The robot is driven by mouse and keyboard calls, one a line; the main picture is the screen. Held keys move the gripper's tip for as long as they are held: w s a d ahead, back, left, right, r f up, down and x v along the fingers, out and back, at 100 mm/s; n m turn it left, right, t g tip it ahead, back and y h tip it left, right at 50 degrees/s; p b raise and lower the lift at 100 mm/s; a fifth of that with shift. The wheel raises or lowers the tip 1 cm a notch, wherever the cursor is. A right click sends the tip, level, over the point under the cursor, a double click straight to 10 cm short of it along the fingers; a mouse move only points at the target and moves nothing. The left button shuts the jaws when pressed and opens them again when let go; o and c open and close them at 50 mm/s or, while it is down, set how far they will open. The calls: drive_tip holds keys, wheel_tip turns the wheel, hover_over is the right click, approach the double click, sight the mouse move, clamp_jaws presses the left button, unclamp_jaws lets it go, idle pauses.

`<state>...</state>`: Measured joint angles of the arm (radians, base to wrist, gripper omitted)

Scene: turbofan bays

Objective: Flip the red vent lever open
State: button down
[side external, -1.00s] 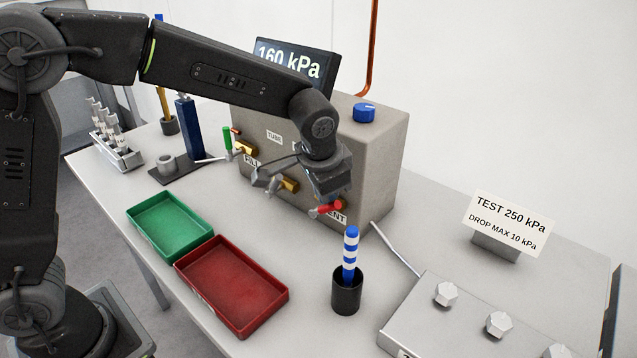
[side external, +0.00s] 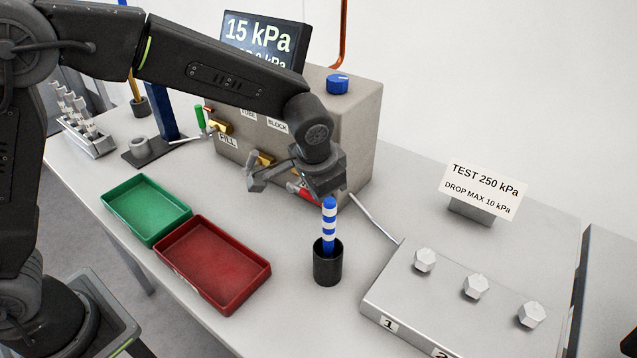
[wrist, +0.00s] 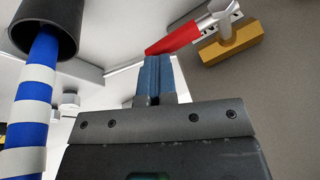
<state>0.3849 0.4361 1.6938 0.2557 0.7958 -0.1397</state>
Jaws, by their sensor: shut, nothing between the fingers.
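The red vent lever (side external: 304,193) is on the front of the grey-beige box, low at its right end, and my gripper partly hides it in the side view. In the wrist view the red handle (wrist: 176,38) slants out from a silver hub above a brass valve body (wrist: 235,42). My gripper's blue-grey fingers (wrist: 155,66) are shut and empty, their tips close to the handle's free end; contact is unclear. The side view hides the fingertips behind the gripper body. The display (side external: 258,38) reads 15 kPa.
A black cup (side external: 328,266) with a blue-and-white striped rod (side external: 329,225) stands just in front of my gripper. Green (side external: 147,208) and red (side external: 212,262) trays lie to the left. A knobbed panel (side external: 455,300) and a test sign (side external: 483,190) stand to the right.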

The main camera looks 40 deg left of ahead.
drive_tip(key=shift+f, duration=0.35)
idle(0.3)
drive_tip(key=r, duration=0.2)
drive_tip(key=w+r, duration=0.1)
drive_tip(key=r, duration=0.1)
drive_tip(key=shift+r, duration=0.25)
drive_tip(key=s+d+r, duration=0.3)
drive_tip(key=d+r, duration=0.2)
drive_tip(key=d, duration=0.3)
drive_tip(key=shift+r, duration=0.2)
drive_tip(key=s+a+r+n+t, duration=0.1)
drive_tip(key=s+a+r, duration=0.25)
drive_tip(key=a, duration=0.35)
drive_tip(key=s+a+r+n, duration=0.1)
drive_tip(key=s+a+r, duration=0.2)
drive_tip(key=s+a, duration=0.35)
drive_tip(key=s+a+f+n+t+h, duration=0.1)
drive_tip(key=s+a+f, duration=0.3)
drive_tip(key=s+a, duration=0.5)
drive_tip(key=shift+s+n, duration=0.8)
drive_tip(key=shift+s, duration=0.4)
